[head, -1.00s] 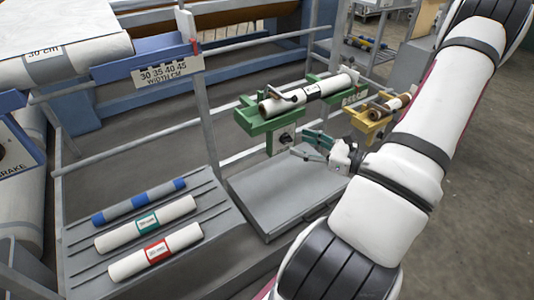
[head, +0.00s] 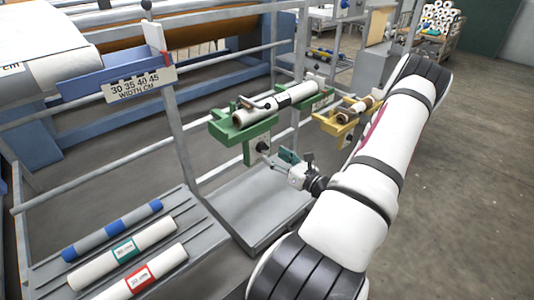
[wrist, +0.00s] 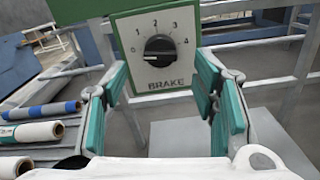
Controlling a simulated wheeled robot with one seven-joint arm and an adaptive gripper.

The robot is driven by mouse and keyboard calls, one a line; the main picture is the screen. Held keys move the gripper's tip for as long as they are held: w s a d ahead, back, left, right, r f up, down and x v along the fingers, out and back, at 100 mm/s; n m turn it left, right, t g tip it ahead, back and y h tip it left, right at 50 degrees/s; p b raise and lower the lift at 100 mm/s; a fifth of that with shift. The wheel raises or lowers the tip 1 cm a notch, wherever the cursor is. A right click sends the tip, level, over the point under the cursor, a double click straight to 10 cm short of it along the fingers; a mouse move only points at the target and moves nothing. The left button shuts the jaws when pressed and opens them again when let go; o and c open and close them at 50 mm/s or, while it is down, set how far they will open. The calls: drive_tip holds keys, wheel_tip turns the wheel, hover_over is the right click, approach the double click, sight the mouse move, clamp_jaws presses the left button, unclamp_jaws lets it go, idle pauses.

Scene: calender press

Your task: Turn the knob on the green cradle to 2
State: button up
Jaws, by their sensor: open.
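The green cradle (head: 228,131) holds a white roll (head: 290,97) in the head view. Its knob (head: 262,146) is on the plate below. In the wrist view the black knob (wrist: 159,50) sits on a white dial marked 0 to 4 with the word BRAKE. A pale mark shows at the knob's lower left, towards the 0 side; the exact setting is hard to read. My gripper (wrist: 160,78) is open and empty, its green-padded fingers either side of the dial's lower part in that view. In the head view my gripper (head: 277,162) is just right of the knob, apparently apart from it.
A yellow cradle (head: 335,125) with a small roll stands to the right. A grey tray (head: 250,213) lies below. Several rolls lie on a rack (head: 195,235) at left. Grey frame posts (head: 176,125) and rails surround the cradles. Open floor (head: 470,180) lies at right.

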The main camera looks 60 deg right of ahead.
sight(266, 150)
drive_tip(key=shift+x, duration=2.25)
drive_tip(key=c, duration=1.2)
